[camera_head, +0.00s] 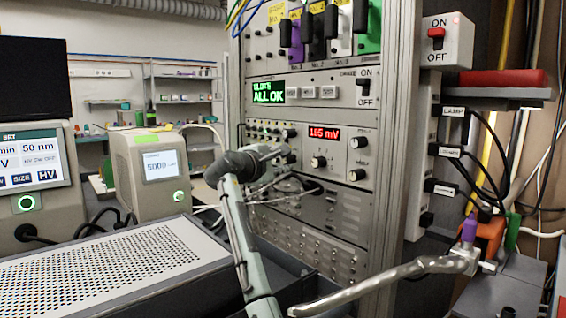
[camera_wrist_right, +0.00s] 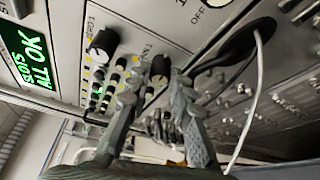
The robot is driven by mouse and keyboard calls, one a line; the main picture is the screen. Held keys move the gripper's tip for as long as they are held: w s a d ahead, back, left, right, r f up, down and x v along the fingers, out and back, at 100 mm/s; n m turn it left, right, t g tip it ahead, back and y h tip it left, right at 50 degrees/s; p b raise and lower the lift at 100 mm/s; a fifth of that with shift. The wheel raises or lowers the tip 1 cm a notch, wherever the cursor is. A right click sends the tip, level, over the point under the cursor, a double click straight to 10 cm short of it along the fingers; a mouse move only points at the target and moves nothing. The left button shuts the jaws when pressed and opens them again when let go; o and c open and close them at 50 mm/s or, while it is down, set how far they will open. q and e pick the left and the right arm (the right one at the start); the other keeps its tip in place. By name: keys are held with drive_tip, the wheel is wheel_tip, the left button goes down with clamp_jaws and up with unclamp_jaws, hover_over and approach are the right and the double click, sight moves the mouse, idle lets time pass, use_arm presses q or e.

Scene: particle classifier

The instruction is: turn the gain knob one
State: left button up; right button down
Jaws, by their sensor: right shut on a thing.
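My right gripper (camera_head: 282,150) reaches the rack's front panel just left of the red 1.95 mV display (camera_head: 324,133). In the wrist view, the right gripper's two fingers (camera_wrist_right: 150,85) are shut on a small dark knob, which they largely cover. The label beside it is only partly readable, so I cannot confirm it is gain knob one. A larger black knob (camera_wrist_right: 103,46) with a white pointer is apart from the fingers, to their left. My left gripper is not in view.
Right of my gripper are other black knobs (camera_head: 319,162). Several small connectors and a black cable (camera_wrist_right: 235,45) are close to the fingers. A perforated grey case (camera_head: 110,262) stands at lower left. A bent metal tube (camera_head: 390,278) crosses the lower right.

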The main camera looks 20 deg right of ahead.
drive_tip(key=shift+f, duration=0.1)
idle(0.4)
drive_tip(key=c, duration=1.6)
unclamp_jaws()
drive_tip(key=v, duration=1.2)
drive_tip(key=shift+f, duration=0.1)
drive_tip(key=shift+s, duration=0.1)
